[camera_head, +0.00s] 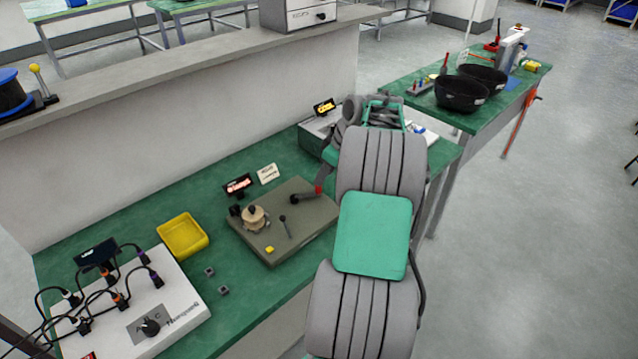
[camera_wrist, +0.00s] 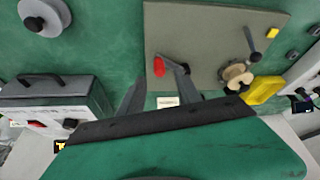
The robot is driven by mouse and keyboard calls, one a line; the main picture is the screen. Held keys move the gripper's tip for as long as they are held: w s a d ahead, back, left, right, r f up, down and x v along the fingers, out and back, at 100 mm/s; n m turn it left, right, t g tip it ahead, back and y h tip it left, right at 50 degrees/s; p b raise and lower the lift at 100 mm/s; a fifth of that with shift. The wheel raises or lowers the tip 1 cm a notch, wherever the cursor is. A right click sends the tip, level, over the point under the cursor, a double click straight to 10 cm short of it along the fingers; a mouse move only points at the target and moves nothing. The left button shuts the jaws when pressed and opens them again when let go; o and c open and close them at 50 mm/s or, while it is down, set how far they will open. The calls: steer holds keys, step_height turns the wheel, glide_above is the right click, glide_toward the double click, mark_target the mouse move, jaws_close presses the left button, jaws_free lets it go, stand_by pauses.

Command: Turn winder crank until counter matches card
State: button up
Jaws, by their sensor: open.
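The winder is a grey-brown plate (camera_head: 310,222) on the green bench, with a tan spool (camera_head: 253,217) and a small upright lever (camera_head: 284,226). Its dark crank ends in a red knob (camera_head: 318,188) at the plate's right side. The counter (camera_head: 238,185) glows red behind the plate; its digits are too small to read. The white card (camera_head: 267,173) stands beside it, its print unreadable. In the wrist view, my gripper (camera_wrist: 156,73) is open, its fingertips on either side of the red knob (camera_wrist: 158,66). I cannot tell whether they touch it.
A yellow tray (camera_head: 182,235) and a white box with cables (camera_head: 180,311) are left of the winder. A grey box with a yellow display (camera_head: 314,139) stands behind my arm. A low wall (camera_head: 150,145) runs along the bench's back. Black bowls (camera_head: 461,94) are on the far right bench.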

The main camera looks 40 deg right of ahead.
steer(key=x, duration=0.6)
steer(key=shift+c, duration=0.4)
steer(key=shift+r, duration=0.1)
jaws_close()
stand_by(0.8)
